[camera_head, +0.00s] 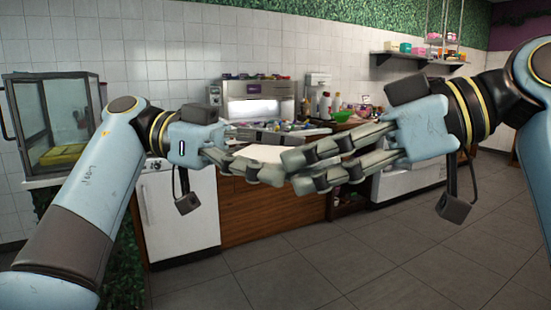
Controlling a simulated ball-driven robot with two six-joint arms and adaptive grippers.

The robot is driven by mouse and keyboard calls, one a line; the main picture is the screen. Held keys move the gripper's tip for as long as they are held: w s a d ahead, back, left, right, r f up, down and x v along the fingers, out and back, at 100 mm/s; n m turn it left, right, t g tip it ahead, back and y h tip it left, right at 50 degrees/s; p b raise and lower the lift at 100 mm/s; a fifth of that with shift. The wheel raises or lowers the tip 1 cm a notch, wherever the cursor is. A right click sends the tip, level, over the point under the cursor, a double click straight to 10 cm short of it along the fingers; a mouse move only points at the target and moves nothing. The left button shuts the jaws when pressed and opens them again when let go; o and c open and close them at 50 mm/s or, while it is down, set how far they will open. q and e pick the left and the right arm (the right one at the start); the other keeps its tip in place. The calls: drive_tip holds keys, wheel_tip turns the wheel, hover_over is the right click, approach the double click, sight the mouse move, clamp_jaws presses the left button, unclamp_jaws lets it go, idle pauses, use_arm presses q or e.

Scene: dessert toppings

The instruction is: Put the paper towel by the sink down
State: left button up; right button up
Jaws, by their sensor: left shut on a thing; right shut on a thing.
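A white, flat piece that looks like the paper towel (264,153) shows between the fingers of my two grippers, in front of the counter. My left gripper (279,156) comes in from the left and is shut on it. My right gripper (293,170) comes in from the right and is also shut on it. The fingertips of both grippers overlap at the middle of the view and hide part of the white piece. I cannot make out the sink.
A wood-fronted counter (268,212) stands behind the grippers, with a lit machine (258,100) and several bottles and bowls on it. A glass case (55,122) stands at the left. Wall shelves (418,58) hang at the right. The tiled floor (330,265) in front is clear.

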use_arm(q)
drive_tip(key=c, duration=0.5)
use_arm(e)
drive_tip(key=shift+s, duration=0.1)
use_arm(q)
drive_tip(key=shift+w, duration=0.1)
use_arm(e)
drive_tip(key=o, duration=0.6)
drive_tip(key=shift+a, duration=0.1)
use_arm(q)
drive_tip(key=shift+c, duration=0.7)
use_arm(e)
drive_tip(key=o, duration=0.3)
drive_tip(key=shift+o, duration=0.2)
